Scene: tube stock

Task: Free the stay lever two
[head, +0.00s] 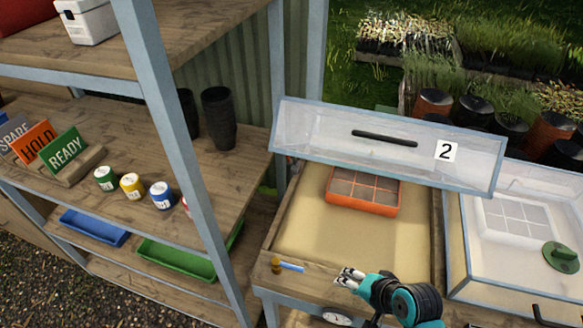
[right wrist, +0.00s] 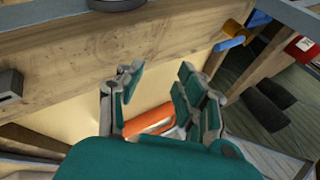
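The lid marked 2 (head: 388,146) stands raised over a sand-filled wooden frame. A small lever with a blue handle (head: 287,266) and a brass-coloured pivot (head: 276,265) sits at the frame's front left; I take it as stay lever two. The blue handle (right wrist: 229,43) also shows in the right wrist view, at upper right. My right gripper (head: 346,277) is just right of the lever, apart from it, near the front board. In the right wrist view, its fingers (right wrist: 156,88) are spread with nothing between them. My left gripper is not in view.
An orange seed tray (head: 362,208) lies inside the frame. A blue-grey shelf post (head: 182,160) rises at left.

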